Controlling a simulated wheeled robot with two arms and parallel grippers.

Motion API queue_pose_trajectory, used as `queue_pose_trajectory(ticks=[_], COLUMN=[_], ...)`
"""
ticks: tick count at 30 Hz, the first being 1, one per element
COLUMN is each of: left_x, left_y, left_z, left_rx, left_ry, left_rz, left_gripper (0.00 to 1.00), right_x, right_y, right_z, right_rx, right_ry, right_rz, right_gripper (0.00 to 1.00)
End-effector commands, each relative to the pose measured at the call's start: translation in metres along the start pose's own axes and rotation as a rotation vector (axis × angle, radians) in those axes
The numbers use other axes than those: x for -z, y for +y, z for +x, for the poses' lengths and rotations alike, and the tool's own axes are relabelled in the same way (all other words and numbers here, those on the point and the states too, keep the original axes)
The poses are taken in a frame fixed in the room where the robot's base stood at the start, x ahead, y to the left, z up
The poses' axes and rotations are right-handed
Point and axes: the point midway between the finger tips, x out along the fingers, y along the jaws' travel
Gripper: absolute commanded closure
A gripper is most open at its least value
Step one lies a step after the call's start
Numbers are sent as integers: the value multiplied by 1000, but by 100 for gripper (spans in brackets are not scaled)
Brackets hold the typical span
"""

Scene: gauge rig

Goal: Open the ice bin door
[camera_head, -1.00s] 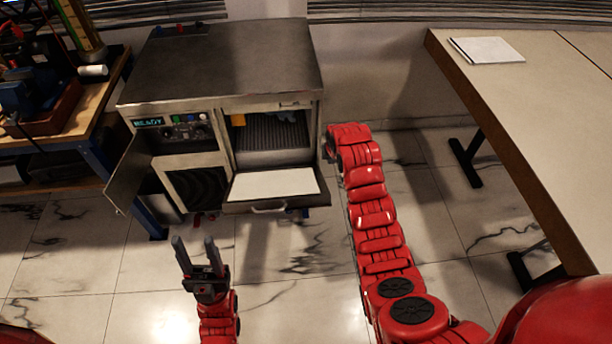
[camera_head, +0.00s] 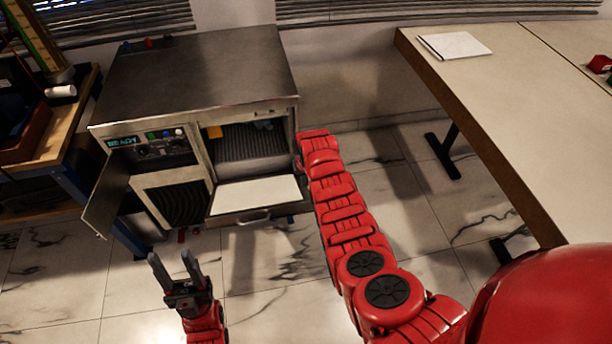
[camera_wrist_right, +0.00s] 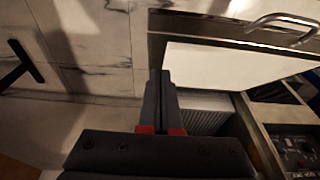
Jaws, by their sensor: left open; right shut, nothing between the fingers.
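The ice machine (camera_head: 200,70) stands at the back left of the head view. Its ice bin door (camera_head: 255,196) hangs lowered at the front, white inner face up, handle at the outer edge. The bin opening (camera_head: 250,145) behind it is uncovered. In the right wrist view the door (camera_wrist_right: 225,65) and its handle (camera_wrist_right: 283,22) show at the top. My right gripper (camera_wrist_right: 160,82) is shut and empty, its tips by the door's side edge; contact is unclear. In the head view it is hidden at the machine's right side. My left gripper (camera_head: 171,257) is open and empty over the floor.
A side panel (camera_head: 106,195) of the machine stands swung out at the left. A wooden workbench (camera_head: 75,120) is further left. A long table (camera_head: 500,100) with paper (camera_head: 454,45) is at the right.

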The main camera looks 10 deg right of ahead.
Motion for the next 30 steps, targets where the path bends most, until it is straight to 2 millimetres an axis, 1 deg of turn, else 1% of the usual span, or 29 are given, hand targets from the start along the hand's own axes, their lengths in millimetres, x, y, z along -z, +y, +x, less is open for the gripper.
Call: queue_pose_trajectory(ticks=[3,7,8,10,15,19,27,30], left_x=[-1,-1,0,1,1,1,1,2], left_y=[0,0,0,0,0,0,0,0], left_z=[-4,-4,1,4,7,7,7,11], left_rx=[0,0,0,0,0,0,0,0], left_ry=[0,0,0,0,0,0,0,0], left_rz=[0,0,0,0,0,0,0,0], left_gripper=[50,50,50,50,50,50,50,50], right_x=[0,-1,-7,-16,-25,-28,-28,-30], right_y=[1,0,1,1,0,0,0,1], right_z=[11,21,23,31,43,46,47,47], right_rx=[0,-1,-2,-3,-2,-1,-1,-3], right_ry=[-1,-1,-3,-5,2,2,2,6], right_rz=[3,0,-1,-1,-1,-1,-1,-1], right_gripper=[100,100,100,100,100,100,100,100])
